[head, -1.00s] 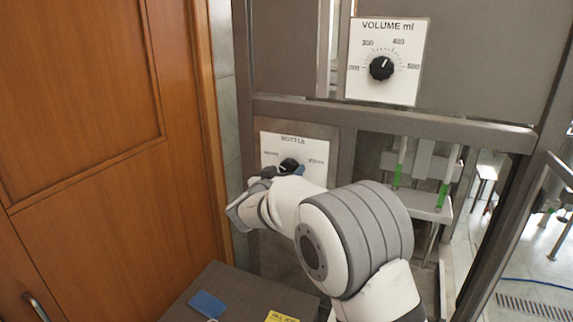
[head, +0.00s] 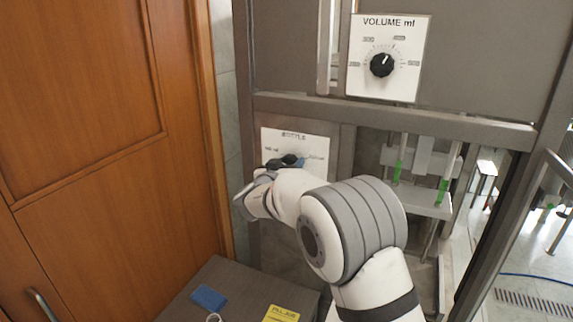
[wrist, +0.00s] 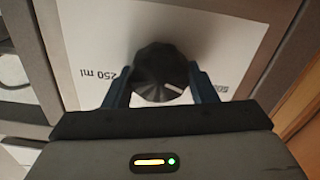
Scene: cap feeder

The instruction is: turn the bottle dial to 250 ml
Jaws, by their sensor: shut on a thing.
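The black bottle dial (wrist: 160,70) sits on a white panel (head: 308,141), which carries a heading and a label on each side. In the wrist view its white pointer line slants down and to the right, toward the right finger. The "250 ml" label (wrist: 99,74) is on the left. A label starting with "5" or "50" (wrist: 223,88) is on the right, partly read. My gripper (wrist: 161,88) is shut on the dial, one blue finger on each side. In the head view my gripper (head: 287,163) hides much of the dial.
A volume dial (head: 382,65) on a white plate is above, beyond a grey crossbar (head: 390,122). A wooden door (head: 105,150) stands close on the left. Below is a dark box top (head: 238,285) with a blue item (head: 208,299) and a yellow label (head: 281,313).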

